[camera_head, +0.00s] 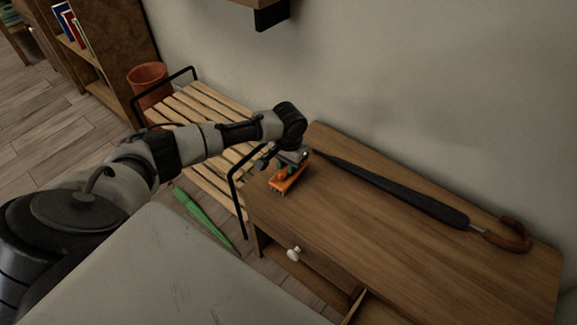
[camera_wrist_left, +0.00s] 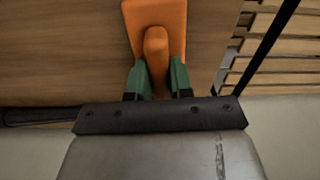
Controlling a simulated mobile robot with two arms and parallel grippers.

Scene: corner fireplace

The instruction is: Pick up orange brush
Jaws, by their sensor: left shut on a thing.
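The orange brush (camera_head: 289,177) is at the left end of the wooden cabinet top (camera_head: 400,240). In the left wrist view the brush (camera_wrist_left: 155,18) shows a flat orange body with a raised handle. My left gripper (camera_head: 291,160) reaches down over it from above. In the left wrist view its green fingertips (camera_wrist_left: 158,80) are on both sides of the orange handle, shut on it. Whether the brush touches the cabinet top or is just above it, I cannot tell. My right gripper is in neither view.
A dark closed umbrella (camera_head: 400,190) with a curved brown handle lies along the cabinet top's back. A green closed umbrella (camera_head: 203,215) lies below the bench's front.

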